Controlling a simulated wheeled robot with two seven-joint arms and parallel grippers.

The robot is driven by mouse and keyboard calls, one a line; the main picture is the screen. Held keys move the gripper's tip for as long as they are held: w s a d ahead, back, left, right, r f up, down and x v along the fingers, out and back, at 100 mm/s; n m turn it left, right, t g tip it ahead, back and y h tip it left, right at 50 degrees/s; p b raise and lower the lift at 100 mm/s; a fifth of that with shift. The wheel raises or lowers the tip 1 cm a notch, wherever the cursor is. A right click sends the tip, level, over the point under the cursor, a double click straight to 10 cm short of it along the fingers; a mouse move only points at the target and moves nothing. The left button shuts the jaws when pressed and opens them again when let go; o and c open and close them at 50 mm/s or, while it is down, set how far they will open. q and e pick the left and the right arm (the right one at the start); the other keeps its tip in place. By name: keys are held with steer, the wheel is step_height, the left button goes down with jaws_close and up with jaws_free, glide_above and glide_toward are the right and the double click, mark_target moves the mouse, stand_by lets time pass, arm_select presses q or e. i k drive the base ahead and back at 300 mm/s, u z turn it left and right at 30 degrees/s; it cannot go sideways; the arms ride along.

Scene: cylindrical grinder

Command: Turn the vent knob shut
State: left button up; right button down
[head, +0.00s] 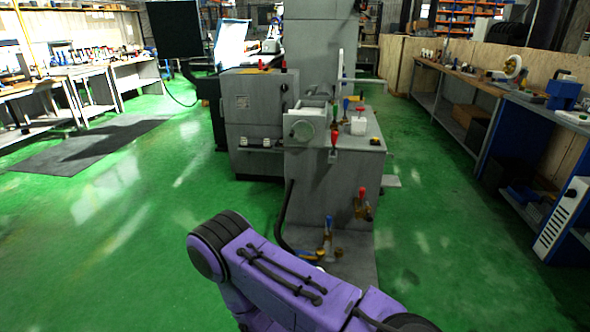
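The grey cylindrical grinder (330,185) stands ahead of me in the head view. Its front carries several small handles: a red one (334,138) near the top, a red one (361,194) lower right, and a blue one (328,224) near the floor. My purple arm crosses the bottom of the view, before the machine's base. Neither gripper shows.
Workbenches (80,75) line the left side, with a dark mat (85,155) on the floor. A long bench (480,85) with tools runs along the right. The green floor is open on both sides of the grinder. A dark hose (284,215) hangs at its front left.

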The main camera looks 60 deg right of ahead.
mark_target(320, 252)
steer(key=i, duration=1.4)
steer(key=z, duration=3.4)
